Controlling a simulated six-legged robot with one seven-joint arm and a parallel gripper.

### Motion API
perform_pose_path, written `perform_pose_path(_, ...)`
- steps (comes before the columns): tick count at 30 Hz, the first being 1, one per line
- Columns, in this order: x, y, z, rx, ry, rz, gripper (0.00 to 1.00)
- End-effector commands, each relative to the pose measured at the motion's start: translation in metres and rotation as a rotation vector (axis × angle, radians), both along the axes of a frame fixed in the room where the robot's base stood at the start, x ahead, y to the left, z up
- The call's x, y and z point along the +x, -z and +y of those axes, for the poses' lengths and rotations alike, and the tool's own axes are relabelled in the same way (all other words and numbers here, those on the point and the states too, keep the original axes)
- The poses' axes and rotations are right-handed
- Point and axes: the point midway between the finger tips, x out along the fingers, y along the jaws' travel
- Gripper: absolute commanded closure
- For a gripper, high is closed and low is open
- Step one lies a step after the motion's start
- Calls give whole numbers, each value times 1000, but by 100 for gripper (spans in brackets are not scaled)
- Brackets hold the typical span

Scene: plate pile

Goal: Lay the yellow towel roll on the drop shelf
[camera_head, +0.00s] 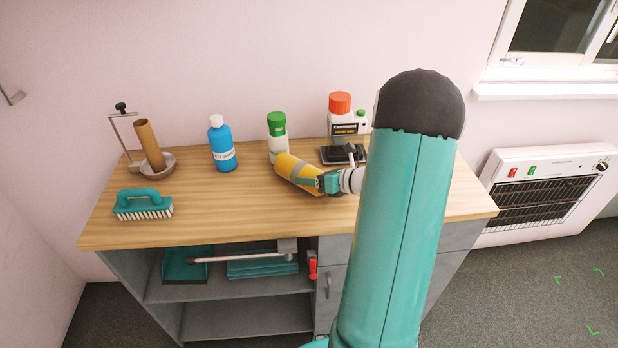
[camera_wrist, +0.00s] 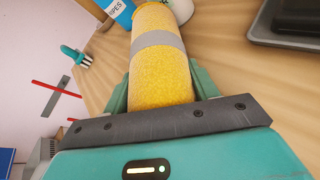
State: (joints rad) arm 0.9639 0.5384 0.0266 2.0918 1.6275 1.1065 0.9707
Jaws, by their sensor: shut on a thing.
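The yellow towel roll (camera_head: 299,174) has a grey band around it. It lies tilted just over or on the wooden counter top in the head view; I cannot tell whether it touches the wood. My gripper (camera_head: 322,183) is shut on it from the right. In the wrist view the roll (camera_wrist: 163,75) stretches away between the teal fingers of my gripper (camera_wrist: 158,92). Below the counter is an open shelf unit with an upper shelf (camera_head: 215,290) and a lower shelf (camera_head: 240,320). I cannot tell which surface is the drop shelf.
On the counter (camera_head: 230,222) stand a blue bottle (camera_head: 222,148), a green-capped bottle (camera_head: 277,135), a red-capped container (camera_head: 342,115), a black scale (camera_head: 342,155), a brush (camera_head: 143,203) and a cardboard tube on a holder (camera_head: 150,146). A dustpan (camera_head: 186,266) and teal cloths (camera_head: 262,267) fill the upper shelf.

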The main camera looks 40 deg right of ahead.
Motion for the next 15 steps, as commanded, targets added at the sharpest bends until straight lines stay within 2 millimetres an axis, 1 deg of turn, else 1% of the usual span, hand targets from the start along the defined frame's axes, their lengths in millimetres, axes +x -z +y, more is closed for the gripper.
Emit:
perform_pose_path(5, 0, -18, 0, -3, -1, -3, 73)
perform_pose_path(7, 0, -29, 0, -6, -2, -4, 73)
perform_pose_path(11, -15, -48, 6, -5, 2, -3, 73)
perform_pose_path(15, -35, -76, 16, -6, 1, -4, 73)
